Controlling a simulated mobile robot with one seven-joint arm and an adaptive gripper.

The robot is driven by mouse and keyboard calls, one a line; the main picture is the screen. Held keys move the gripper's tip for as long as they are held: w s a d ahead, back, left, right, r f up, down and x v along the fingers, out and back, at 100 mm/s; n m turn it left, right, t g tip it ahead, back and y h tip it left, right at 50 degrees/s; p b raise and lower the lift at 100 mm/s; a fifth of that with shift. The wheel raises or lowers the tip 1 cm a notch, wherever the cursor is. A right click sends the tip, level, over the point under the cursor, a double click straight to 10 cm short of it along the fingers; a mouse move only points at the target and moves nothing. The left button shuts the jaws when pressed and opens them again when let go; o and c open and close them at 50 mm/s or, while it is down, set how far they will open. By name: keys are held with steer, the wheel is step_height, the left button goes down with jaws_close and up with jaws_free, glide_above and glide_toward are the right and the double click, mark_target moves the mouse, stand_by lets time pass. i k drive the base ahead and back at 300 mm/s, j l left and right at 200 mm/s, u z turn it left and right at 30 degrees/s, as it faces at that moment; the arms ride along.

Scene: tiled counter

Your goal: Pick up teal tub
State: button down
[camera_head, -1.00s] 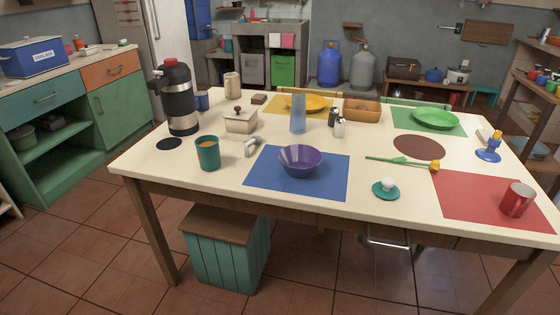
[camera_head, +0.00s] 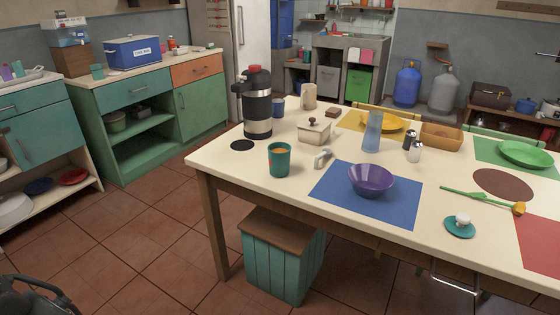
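No thing in view is plainly a teal tub; several teal things show. A teal cup (camera_head: 279,160) with an orange-brown inside stands upright near the front left edge of the table. A teal slatted box (camera_head: 275,268) with a brown top stands on the floor below the table. My gripper (camera_head: 40,298) seems to be the dark, cut-off shape at the lower left corner, far from all of these; its fingers are unclear.
The cream table (camera_head: 225,160) bears a black and steel flask (camera_head: 257,110), a purple bowl (camera_head: 371,180) on a blue mat (camera_head: 335,195) and a blue glass (camera_head: 372,135). A blue cool box (camera_head: 133,52) sits on the left counter. The tiled floor at left is clear.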

mark_target(279, 160)
steer(key=i+j+z, duration=0.3)
steer(key=j+z, duration=0.3)
steer(key=i+j+z, duration=0.15)
steer(key=j+z, duration=0.2)
